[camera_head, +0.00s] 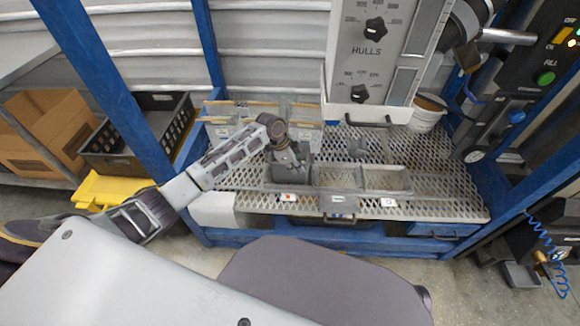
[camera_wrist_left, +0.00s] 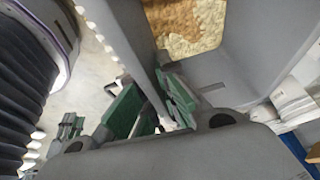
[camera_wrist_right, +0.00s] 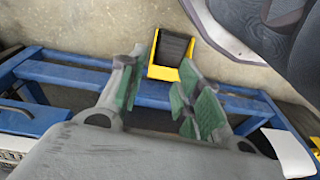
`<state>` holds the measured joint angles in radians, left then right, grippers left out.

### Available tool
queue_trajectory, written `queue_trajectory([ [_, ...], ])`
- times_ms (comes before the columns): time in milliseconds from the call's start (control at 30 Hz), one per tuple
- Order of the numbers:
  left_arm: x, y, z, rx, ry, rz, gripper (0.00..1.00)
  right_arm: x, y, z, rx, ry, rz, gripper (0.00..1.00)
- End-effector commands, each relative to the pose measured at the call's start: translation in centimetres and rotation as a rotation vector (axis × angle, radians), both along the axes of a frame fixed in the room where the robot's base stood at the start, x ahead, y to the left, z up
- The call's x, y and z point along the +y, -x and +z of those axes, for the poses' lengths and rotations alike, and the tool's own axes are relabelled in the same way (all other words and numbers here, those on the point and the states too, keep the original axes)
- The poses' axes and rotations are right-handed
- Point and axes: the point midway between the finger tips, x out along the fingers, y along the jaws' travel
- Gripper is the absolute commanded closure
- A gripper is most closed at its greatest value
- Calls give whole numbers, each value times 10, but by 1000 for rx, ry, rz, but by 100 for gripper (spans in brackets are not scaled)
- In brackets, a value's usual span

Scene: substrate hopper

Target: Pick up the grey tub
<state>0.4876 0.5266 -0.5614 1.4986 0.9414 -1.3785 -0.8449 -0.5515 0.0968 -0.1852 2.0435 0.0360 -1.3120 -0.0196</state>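The grey tub (camera_head: 293,176) stands on the mesh bench near its front left. The same tub (camera_wrist_left: 252,55) shows close up in the left wrist view, with brown, crumbly matter (camera_wrist_left: 190,25) inside. My left gripper (camera_head: 284,150) is at the tub, coming down over its rim. In the left wrist view my left gripper's green-padded fingers (camera_wrist_left: 151,93) are on either side of the tub's wall. They look apart, and firm contact on both faces cannot be made out.
The hopper panel (camera_head: 372,60) rises behind the bench, with a white bucket (camera_head: 427,115) to its right. Low metal dividers and a shallow grey frame (camera_head: 385,180) lie right of the tub. Blue posts (camera_head: 110,80) flank the bench.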

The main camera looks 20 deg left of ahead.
Motion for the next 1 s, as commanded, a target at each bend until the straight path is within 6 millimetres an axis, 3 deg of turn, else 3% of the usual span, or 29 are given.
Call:
queue_trajectory([
  [333,0,-1,6,-3,1,0,100,0,0,1,0,1,0,66],
  [567,0,-1,27,-5,1,0,100,-2,1,-1,8,6,1,66],
  [1000,0,-1,79,-5,1,0,100,-9,2,-42,11,21,-8,66],
])
